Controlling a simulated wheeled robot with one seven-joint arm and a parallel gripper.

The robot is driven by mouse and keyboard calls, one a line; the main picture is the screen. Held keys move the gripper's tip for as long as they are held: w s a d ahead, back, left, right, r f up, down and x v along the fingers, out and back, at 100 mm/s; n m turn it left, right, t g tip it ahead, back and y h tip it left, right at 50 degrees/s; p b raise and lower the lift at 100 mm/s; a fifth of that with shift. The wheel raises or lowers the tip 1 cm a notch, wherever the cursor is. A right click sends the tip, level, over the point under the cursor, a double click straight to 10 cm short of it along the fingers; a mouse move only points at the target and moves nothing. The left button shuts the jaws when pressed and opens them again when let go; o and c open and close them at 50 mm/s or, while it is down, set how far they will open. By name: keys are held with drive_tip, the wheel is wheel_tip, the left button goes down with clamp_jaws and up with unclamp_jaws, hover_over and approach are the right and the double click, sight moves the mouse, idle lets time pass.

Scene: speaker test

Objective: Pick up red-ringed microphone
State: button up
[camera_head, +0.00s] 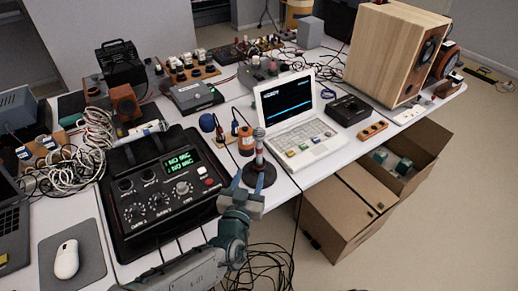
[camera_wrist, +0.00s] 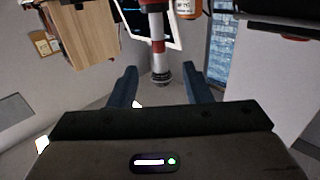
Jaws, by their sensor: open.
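The red-ringed microphone (camera_head: 259,149) stands upright on a round dark base at the table's front edge, beside the small white laptop. In the wrist view the microphone (camera_wrist: 158,47) hangs down from the top of the picture, its dark end between the lines of my two fingers. My gripper (camera_head: 251,184) is open, with its blue fingers close in front of the microphone's base in the head view. In the wrist view my gripper (camera_wrist: 161,77) shows nothing clamped. Whether the fingers reach around the microphone cannot be told.
The white laptop (camera_head: 291,118) and an orange-labelled bottle (camera_head: 246,141) stand close behind the microphone. A black control box (camera_head: 160,190) lies to the left. A wooden speaker (camera_head: 397,53) stands at right. Open cardboard boxes (camera_head: 340,217) sit below the table edge.

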sight(258, 152)
drive_tip(key=b+x, duration=0.7)
drive_tip(key=x, duration=0.1)
drive_tip(key=shift+w+a+b, duration=0.15)
drive_tip(key=shift+b, duration=0.15)
drive_tip(key=b+x, duration=0.1)
drive_tip(key=x, duration=0.2)
drive_tip(key=b+x, duration=0.1)
drive_tip(key=shift+w+d+f+b, duration=0.2)
drive_tip(key=shift+w+d+b, duration=0.05)
drive_tip(key=shift+d+b, duration=0.1)
drive_tip(key=shift+w+r, duration=0.1)
drive_tip(key=shift+w, duration=0.25)
clamp_jaws()
